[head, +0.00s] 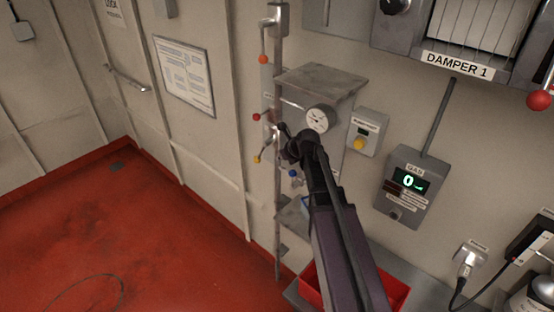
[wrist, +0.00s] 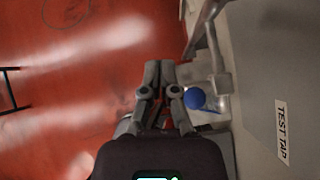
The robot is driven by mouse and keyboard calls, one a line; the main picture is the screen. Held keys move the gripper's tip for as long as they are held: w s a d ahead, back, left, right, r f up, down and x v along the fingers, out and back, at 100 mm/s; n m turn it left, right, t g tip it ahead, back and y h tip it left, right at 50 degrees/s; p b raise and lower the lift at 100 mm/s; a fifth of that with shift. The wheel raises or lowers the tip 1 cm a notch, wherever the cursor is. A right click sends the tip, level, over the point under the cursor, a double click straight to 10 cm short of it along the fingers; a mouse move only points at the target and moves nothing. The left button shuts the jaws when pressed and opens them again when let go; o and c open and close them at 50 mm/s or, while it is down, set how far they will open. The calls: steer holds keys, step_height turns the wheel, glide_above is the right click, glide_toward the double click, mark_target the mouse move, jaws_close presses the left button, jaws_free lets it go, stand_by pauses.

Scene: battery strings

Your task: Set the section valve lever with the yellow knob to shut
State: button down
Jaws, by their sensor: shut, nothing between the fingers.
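The yellow knob (head: 257,159) is at the end of a short lever on the vertical pipe at the wall. The lever slants down and to the left from the pipe. My gripper (head: 281,129) is in front of the pipe, just above and right of the yellow knob, apart from it in the picture. In the wrist view my gripper (wrist: 159,66) has its fingers together with nothing between them. The yellow knob cannot be made out in the wrist view. Whether a finger touches the lever cannot be told.
A red knob (head: 256,117) and an orange knob (head: 263,59) sit higher on the same pipe. A blue knob (wrist: 195,99) is close right of my fingers, by the TEST TAP label (wrist: 282,131). A gauge (head: 320,118) and metal shelf (head: 322,80) are near my arm.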

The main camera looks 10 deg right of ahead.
mark_target(259, 161)
steer(key=shift+w+a+f+b, duration=0.8)
steer(key=shift+w+f+b, duration=0.1)
steer(key=shift+w, duration=0.5)
steer(key=shift+w+a+f+b, duration=0.8)
steer(key=shift+w+f, duration=0.1)
steer(key=shift+w, duration=0.5)
steer(key=shift+w+a+f+b, duration=0.8)
steer(key=shift+w+f+b, duration=0.1)
steer(key=shift+w, duration=0.5)
steer(key=shift+d, duration=0.2)
